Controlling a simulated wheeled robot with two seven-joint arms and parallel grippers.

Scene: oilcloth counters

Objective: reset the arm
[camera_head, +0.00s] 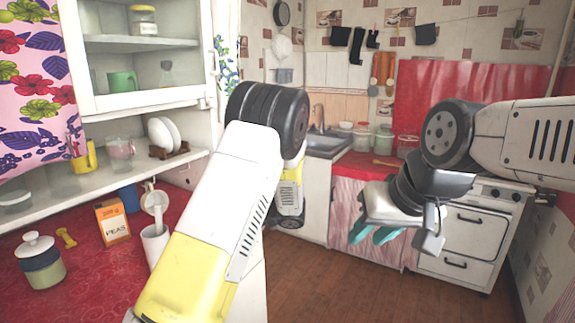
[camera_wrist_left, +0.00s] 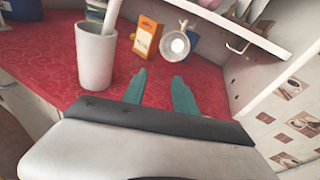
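My right gripper (camera_head: 370,238) hangs in the air in front of the red-topped counter and the stove in the head view. Its two teal fingers are apart, with nothing seen between them. My left arm rises across the middle of the head view, and its gripper is hidden there. In the left wrist view my left gripper (camera_wrist_left: 162,92) shows two teal fingers apart and empty. They point toward the red counter, with the peas box (camera_wrist_left: 147,36) and a white round-mouthed vessel (camera_wrist_left: 176,45) beyond.
A white cup (camera_wrist_left: 96,58) holding a utensil stands left of the left fingers on the red oilcloth (camera_head: 85,275). A lidded jar (camera_head: 41,262) stands farther left. A shelf (camera_head: 105,185) overhangs this counter. The stove (camera_head: 470,238) is at right; brown floor (camera_head: 335,285) is clear.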

